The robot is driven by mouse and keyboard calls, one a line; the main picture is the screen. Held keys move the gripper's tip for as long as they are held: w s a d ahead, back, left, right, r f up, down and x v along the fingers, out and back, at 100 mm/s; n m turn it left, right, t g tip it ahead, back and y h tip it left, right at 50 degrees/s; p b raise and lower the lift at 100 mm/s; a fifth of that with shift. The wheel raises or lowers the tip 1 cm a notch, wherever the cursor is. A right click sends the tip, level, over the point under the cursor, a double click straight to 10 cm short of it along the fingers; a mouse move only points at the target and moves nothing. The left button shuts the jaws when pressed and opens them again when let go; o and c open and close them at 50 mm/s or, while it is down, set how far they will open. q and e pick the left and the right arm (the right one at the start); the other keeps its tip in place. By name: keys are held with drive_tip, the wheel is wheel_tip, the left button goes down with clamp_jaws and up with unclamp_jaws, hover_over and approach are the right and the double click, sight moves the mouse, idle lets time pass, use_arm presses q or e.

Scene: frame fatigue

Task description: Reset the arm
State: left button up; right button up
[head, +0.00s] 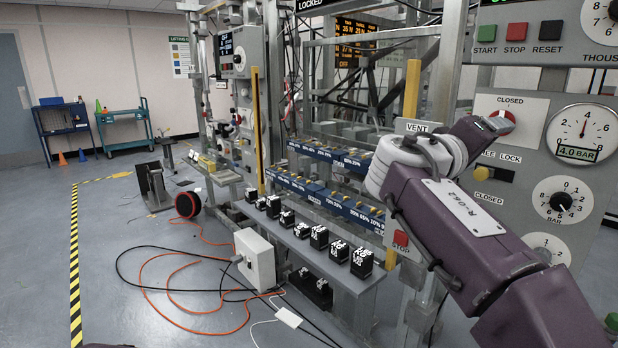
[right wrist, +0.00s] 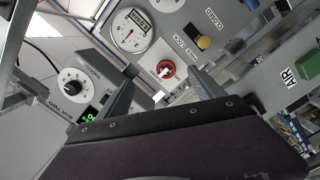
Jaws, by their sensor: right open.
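My right arm (head: 470,215), purple with an R-062 plate, reaches in from the right in the head view, bent at a white wrapped joint. Its gripper (head: 492,124) is in front of the valve panel, near a red knob (head: 507,117) that it partly covers. In the right wrist view the two dark fingers of this gripper (right wrist: 165,88) are spread apart with nothing held. The red round knob (right wrist: 167,70) with a pale handle shows beyond and between them; contact is not visible. My left gripper is in neither view.
A bench (head: 345,276) with several black blocks stands left of the arm. Orange and black cables lie on the floor.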

drive_tip(key=s+f+n+g+y, duration=0.1)
drive_tip(key=s+f+g+y, duration=0.2)
drive_tip(key=f, duration=1.4)
drive_tip(key=s+f+n+g+y, duration=0.2)
drive_tip(key=f+g+y, duration=0.15)
drive_tip(key=f, duration=1.35)
drive_tip(key=s+a+f+m+g+y, duration=0.15)
drive_tip(key=s+a+f+y, duration=0.25)
drive_tip(key=s+a+f, duration=0.4)
drive_tip(key=s+a+f+m+g+y, duration=0.1)
drive_tip(key=s+a+f+m+y, duration=0.3)
drive_tip(key=s+f, duration=0.5)
wheel_tip(320, 180, up, 29)
drive_tip(key=w+n+p, duration=0.1)
drive_tip(key=w+p, duration=0.2)
drive_tip(key=p, duration=2.8)
drive_tip(key=shift+a+r+n, duration=0.15)
drive_tip(key=shift+a+n, duration=0.05)
drive_tip(key=shift+n, duration=0.15)
